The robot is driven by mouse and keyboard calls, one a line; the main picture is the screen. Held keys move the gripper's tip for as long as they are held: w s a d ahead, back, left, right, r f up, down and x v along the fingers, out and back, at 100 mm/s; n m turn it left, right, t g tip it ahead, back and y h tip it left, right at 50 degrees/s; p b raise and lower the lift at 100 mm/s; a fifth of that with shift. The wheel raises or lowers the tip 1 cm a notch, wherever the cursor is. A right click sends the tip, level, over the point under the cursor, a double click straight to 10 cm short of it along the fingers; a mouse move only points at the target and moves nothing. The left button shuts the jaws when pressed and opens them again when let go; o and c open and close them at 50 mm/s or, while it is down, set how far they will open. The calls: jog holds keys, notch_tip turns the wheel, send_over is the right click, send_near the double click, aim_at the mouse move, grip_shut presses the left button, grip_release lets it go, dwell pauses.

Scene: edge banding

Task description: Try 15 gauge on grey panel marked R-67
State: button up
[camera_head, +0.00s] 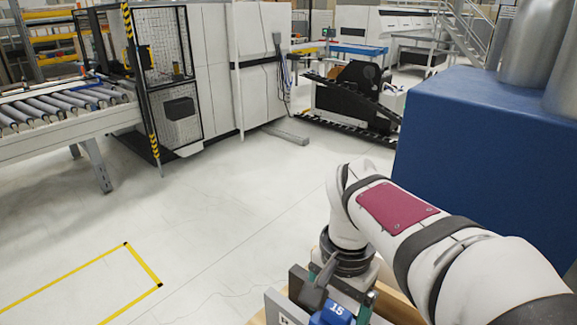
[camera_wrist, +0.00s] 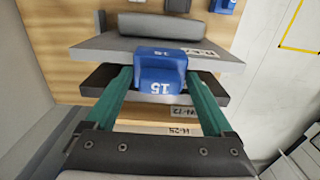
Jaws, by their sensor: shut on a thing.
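The blue gauge (camera_wrist: 162,72) marked 15 sits between the two green fingers of my gripper (camera_wrist: 163,98), which is shut on it. The grey panel (camera_wrist: 105,47) lies just beyond the gauge in the wrist view. The gauge overlaps the panel's near edge there; I cannot tell whether it is seated on that edge or only close to it. A partly hidden label (camera_wrist: 198,51) on the panel is hard to read. In the head view, the gauge (camera_head: 331,315) shows at the bottom edge beside the grey panel (camera_head: 274,301), whose label is cut off.
A dark panel (camera_wrist: 98,78) lies beside the grey one, and pale panels with labels lie nearer. A dark grey block (camera_wrist: 165,25) is beyond, on a wooden board (camera_wrist: 55,30). A large blue housing (camera_head: 470,150) stands at right.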

jog(key=shift+f, duration=0.45)
dwell(0.6)
dwell(0.5)
jog(key=shift+r, duration=3.5)
